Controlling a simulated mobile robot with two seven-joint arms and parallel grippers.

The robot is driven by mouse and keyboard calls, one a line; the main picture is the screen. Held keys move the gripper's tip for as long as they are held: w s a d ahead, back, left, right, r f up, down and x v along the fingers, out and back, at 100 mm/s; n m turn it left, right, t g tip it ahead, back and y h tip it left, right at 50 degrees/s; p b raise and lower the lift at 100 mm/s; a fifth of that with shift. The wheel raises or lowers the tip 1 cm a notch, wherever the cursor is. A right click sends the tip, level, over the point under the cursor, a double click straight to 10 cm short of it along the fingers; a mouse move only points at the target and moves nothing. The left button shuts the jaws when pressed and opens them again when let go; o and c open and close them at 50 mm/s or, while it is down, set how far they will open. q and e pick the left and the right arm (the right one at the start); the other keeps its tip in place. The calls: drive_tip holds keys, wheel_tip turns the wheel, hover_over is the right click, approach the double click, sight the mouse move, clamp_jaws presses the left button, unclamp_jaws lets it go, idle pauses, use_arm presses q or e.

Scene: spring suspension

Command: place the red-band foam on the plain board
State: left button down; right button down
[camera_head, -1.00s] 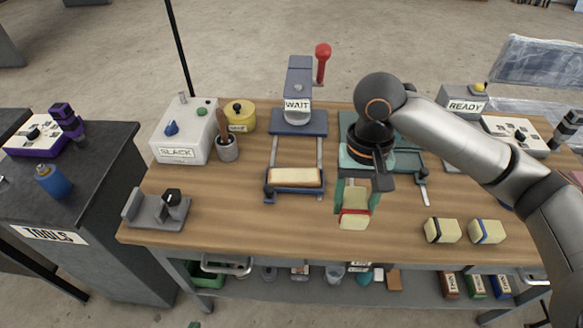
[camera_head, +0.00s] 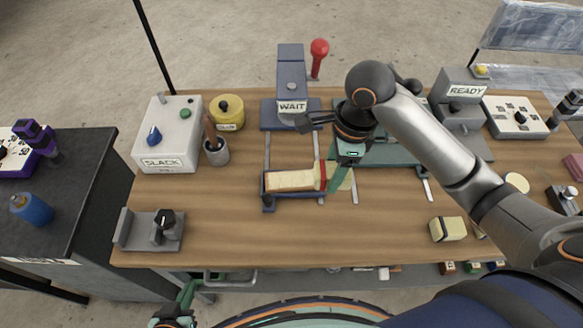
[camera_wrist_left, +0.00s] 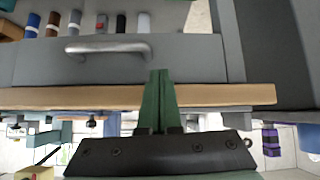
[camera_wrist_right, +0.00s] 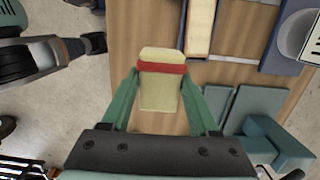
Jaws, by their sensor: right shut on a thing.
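The red-band foam (camera_wrist_right: 160,92) is a pale yellow block with a red band. My right gripper (camera_wrist_right: 161,78) is shut on it, a green finger on either side. In the head view, the right gripper (camera_head: 336,176) is at the right end of the plain board (camera_head: 290,181), a pale wooden strip lying in a blue cradle. The board also shows in the right wrist view (camera_wrist_right: 200,28), just beyond the foam. I cannot tell whether foam and board touch. My left gripper (camera_wrist_left: 160,100) is shut and empty, low in front of the table; its green finger shows in the head view (camera_head: 188,292).
The WAIT press (camera_head: 291,95) with a red knob stands behind the cradle. Another foam block (camera_head: 447,229) lies at front right, partly near my right arm. The SLACK box (camera_head: 168,135), grey cup (camera_head: 216,151) and yellow tin (camera_head: 227,113) stand left. The front-middle tabletop is clear.

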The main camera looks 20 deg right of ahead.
drive_tip(key=w+a+f, duration=0.1)
drive_tip(key=w+f, duration=0.1)
drive_tip(key=w, duration=0.1)
drive_tip(key=w+a+f, duration=0.2)
drive_tip(key=w+f, duration=0.1)
drive_tip(key=w+a+f, duration=0.1)
drive_tip(key=w+f, duration=0.1)
drive_tip(key=w, duration=0.1)
drive_tip(key=shift+a+f, duration=0.2)
drive_tip(key=shift+a, duration=0.15)
drive_tip(key=shift+w+a+f, duration=0.25)
drive_tip(key=shift+w+f, duration=0.15)
drive_tip(key=shift+f, duration=1.8)
drive_tip(key=shift+f, duration=0.1)
drive_tip(key=shift+c, duration=0.7)
unclamp_jaws()
wheel_tip(320, 180, up, 12)
drive_tip(key=d, duration=0.1)
drive_tip(key=shift+s+d, duration=0.2)
